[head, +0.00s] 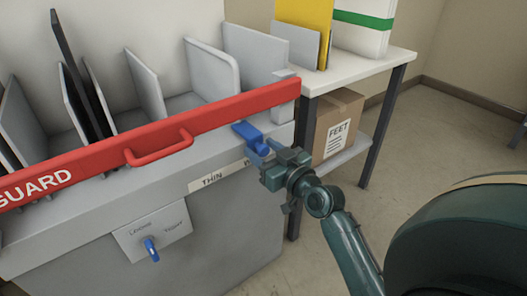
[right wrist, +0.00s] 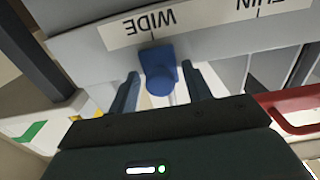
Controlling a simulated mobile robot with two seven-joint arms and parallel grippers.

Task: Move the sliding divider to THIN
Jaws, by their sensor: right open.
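The sliding divider's blue handle (head: 247,133) sits at the right end of the grey machine's front ledge. In the right wrist view the blue knob (right wrist: 160,80) lines up with the WIDE mark on the label strip (right wrist: 195,22), which appears upside down. THIN shows on the same strip (head: 212,180) further left in the head view. My right gripper (head: 265,152) is open at the handle, one finger on each side of the knob. I cannot tell whether the fingers touch it. My left gripper is not in view.
A red GUARD bar (head: 90,165) with a handle crosses just above the ledge. Grey upright plates (head: 210,65) stand behind it. A blue switch (head: 151,250) is on the front panel below. A table (head: 385,62) with a cardboard box (head: 336,122) underneath stands right.

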